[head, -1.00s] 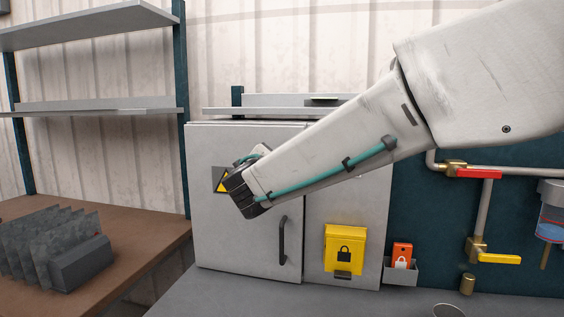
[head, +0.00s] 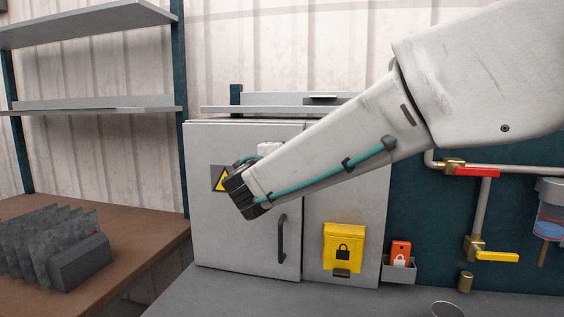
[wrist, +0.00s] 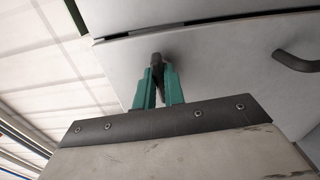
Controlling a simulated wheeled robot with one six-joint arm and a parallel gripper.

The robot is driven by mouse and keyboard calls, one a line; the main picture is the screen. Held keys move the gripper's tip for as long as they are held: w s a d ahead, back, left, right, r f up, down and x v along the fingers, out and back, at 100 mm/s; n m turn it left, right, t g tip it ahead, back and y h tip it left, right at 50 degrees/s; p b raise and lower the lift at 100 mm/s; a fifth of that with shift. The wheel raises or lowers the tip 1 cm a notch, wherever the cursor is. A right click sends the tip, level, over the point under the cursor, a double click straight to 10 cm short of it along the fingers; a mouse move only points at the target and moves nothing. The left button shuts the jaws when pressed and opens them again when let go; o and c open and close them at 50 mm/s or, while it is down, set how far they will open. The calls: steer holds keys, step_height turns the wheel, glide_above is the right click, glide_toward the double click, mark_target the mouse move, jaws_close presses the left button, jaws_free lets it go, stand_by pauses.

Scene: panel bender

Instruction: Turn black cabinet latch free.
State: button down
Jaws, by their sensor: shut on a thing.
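The grey cabinet (head: 215,225) stands on the bench, its door closed as far as I can see. In the wrist view, the small black latch (wrist: 157,66) is on the cabinet door (wrist: 215,65), near the door's edge. My gripper (wrist: 160,82) has its two green fingers on either side of the latch and is shut on it. In the head view my own arm and wrist hide the latch and the fingertips. The black door handle (head: 282,239) is below my wrist; it also shows at the right of the wrist view (wrist: 297,62).
A yellow lock box (head: 343,248) and an orange tag in a grey holder (head: 400,270) are right of the door. Pipes with a red valve handle (head: 478,172) and a yellow one (head: 497,257) are farther right. A brown table (head: 150,235) with grey parts is left.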

steer(key=shift+m, duration=0.5)
steer(key=c, duration=1.5)
jaws_free()
steer(key=shift+v, duration=3.9)
